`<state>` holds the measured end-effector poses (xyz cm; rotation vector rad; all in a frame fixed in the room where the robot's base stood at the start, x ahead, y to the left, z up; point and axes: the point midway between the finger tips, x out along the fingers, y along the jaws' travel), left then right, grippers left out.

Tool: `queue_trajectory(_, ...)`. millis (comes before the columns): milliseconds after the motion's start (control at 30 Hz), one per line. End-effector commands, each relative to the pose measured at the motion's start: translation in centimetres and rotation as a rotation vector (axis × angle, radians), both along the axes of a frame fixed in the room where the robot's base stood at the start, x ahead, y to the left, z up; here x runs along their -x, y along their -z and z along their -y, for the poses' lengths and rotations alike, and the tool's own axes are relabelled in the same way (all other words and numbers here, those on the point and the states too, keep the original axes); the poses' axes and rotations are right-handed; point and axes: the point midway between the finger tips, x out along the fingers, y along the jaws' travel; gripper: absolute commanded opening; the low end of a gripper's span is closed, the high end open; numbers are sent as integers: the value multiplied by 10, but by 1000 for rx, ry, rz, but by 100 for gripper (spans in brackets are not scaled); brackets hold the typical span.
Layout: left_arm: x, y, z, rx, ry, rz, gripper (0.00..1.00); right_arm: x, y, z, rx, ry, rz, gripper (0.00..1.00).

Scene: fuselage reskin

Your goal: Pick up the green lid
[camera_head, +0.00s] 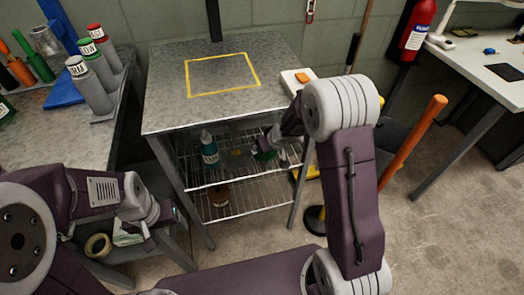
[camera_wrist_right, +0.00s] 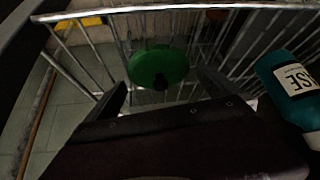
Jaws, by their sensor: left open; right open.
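The green lid (camera_wrist_right: 158,66) is a round green disc on the wire rack in the right wrist view. It lies just beyond and between the spread fingers of my right gripper (camera_wrist_right: 164,90). The gripper is open and empty, with a gap to the lid. In the head view my right arm reaches in under the metal table, and a small dark green patch (camera_head: 265,154) shows by its hand. My left gripper (camera_head: 172,213) is open, low at the left, away from the lid; its fingers show small.
A teal bottle (camera_wrist_right: 295,85) stands on the rack right of my right gripper; it also shows in the head view (camera_head: 209,147). The wire shelf (camera_head: 245,197) hangs under the metal table (camera_head: 165,105). A brownish round thing (camera_head: 218,196) sits lower. An orange-handled pole (camera_head: 415,140) stands right.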

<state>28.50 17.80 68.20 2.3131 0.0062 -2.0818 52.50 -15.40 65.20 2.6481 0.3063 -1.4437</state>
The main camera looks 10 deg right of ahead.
Motion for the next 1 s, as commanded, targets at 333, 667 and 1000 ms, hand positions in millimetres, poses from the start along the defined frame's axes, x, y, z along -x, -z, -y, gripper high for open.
queue_trajectory(333,0,-1,0,0,0,0,73,0,-1,0,0,0,0,47)
queue_trajectory(667,0,-6,0,0,0,0,73,0,-5,0,1,-1,0,47)
queue_trajectory(1000,0,-22,0,0,0,0,73,-3,-17,-2,0,0,-1,47)
